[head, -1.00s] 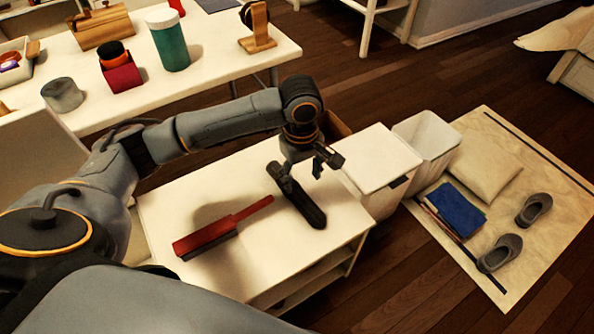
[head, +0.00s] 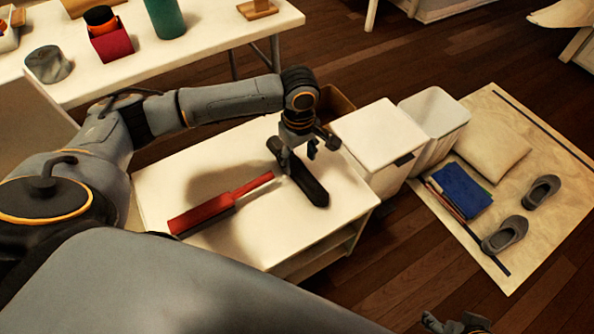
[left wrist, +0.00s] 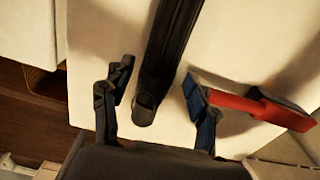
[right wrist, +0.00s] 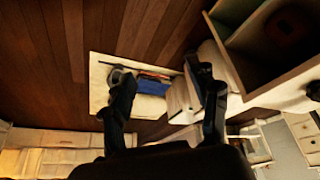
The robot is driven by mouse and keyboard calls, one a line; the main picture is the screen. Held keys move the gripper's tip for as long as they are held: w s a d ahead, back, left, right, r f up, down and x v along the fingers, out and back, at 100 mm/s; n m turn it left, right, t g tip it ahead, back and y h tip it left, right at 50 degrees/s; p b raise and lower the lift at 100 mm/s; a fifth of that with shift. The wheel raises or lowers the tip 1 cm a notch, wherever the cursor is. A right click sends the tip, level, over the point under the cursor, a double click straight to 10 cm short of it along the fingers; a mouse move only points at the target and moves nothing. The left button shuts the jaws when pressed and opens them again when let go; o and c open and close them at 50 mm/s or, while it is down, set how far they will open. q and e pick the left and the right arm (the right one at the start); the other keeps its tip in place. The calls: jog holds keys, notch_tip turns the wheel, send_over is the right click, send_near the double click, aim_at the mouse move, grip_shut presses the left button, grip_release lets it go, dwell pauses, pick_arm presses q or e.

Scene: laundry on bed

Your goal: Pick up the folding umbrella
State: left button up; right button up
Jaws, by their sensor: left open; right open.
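The folding umbrella (head: 312,190) is a long black closed roll lying on the white top of a low shelf unit. My left gripper (head: 300,152) is just above its far part and hides some of it in the head view. In the left wrist view the umbrella (left wrist: 172,45) runs between the two spread fingers of the left gripper (left wrist: 158,75), with its near end close to the palm. The fingers look apart from it on both sides. My right gripper (head: 457,324) is open and empty at the bottom edge of the head view, away from the umbrella.
A red brush (head: 205,214) lies on the shelf unit (head: 290,235), left of the umbrella; it is close to a left finger in the left wrist view. A white lidded bin (head: 375,135) and an open bin (head: 436,113) stand to the right. A mat (head: 545,200) holds slippers and a cushion.

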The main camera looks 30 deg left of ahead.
aim_at(297, 165)
pick_arm(q)
jog(key=f, duration=0.1)
jog(key=f+b, duration=0.1)
jog(key=f, duration=0.2)
jog(key=shift+a+f+b, duration=0.1)
jog(key=shift+a+b, duration=0.15)
jog(key=shift+b, duration=0.15)
jog(key=shift+f, duration=0.15)
pick_arm(e)
jog(key=w+a+r+t, duration=0.1)
jog(key=w+r+t, duration=0.1)
jog(key=w, duration=0.2)
jog(key=w+a+r+t+y, duration=0.1)
jog(key=w+a+r+t, duration=0.1)
jog(key=w, duration=0.3)
jog(key=shift+t, duration=0.7)
jog(key=shift+w, duration=0.1)
pick_arm(q)
jog(key=c, duration=1.2)
jog(key=shift+r, duration=0.2)
